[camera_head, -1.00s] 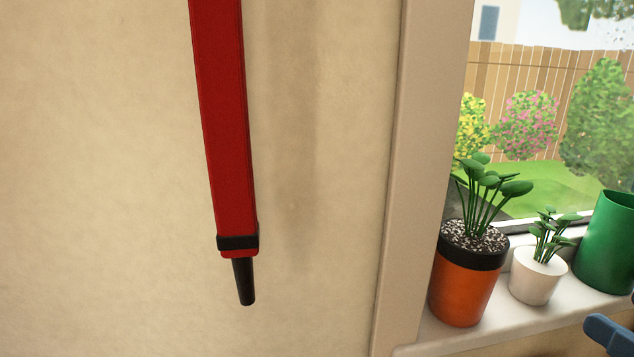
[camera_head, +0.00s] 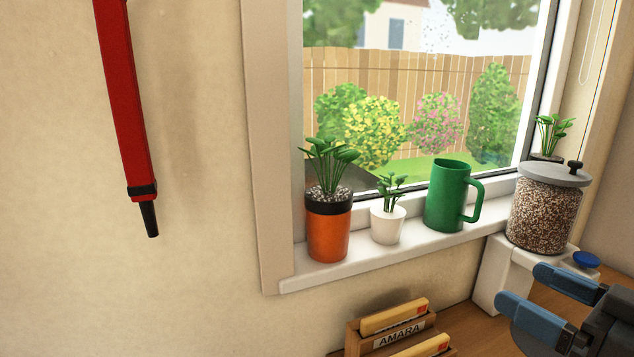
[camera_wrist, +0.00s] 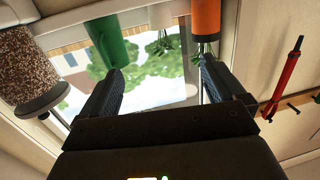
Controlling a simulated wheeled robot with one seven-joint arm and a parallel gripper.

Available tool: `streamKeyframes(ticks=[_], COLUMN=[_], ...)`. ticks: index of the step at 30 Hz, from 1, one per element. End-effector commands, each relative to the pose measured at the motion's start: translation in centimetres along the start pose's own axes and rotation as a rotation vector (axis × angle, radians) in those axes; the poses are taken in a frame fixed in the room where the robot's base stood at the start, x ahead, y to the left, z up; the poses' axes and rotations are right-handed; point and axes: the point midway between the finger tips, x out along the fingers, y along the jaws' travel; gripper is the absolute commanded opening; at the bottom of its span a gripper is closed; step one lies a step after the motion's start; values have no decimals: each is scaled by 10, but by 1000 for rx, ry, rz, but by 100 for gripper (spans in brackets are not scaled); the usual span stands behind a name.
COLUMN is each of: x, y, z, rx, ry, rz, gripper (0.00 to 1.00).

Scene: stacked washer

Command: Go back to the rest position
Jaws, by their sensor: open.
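My gripper (camera_head: 543,296) shows at the lower right of the head view, with two blue-padded fingers apart and nothing between them. It is in front of the wooden surface below the window. In the wrist view my gripper (camera_wrist: 165,85) is also open and empty, with its fingers pointing toward the window. That view appears upside down. No washer can be seen in these frames.
A letter holder (camera_head: 352,342) stands below. A red object (camera_head: 125,100) hangs on the wall, left.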

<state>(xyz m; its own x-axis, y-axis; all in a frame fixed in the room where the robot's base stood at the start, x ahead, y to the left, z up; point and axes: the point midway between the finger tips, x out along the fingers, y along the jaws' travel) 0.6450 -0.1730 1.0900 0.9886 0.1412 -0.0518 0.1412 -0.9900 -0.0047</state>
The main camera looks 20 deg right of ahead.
Motion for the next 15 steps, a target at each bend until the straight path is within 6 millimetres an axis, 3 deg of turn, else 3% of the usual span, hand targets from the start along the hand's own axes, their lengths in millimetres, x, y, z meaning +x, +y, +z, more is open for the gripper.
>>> streamKeyframes(ticks=[15], x=[1], y=[-23], z=[57], rx=[134], ry=[-85], rz=[106], gripper=[96])
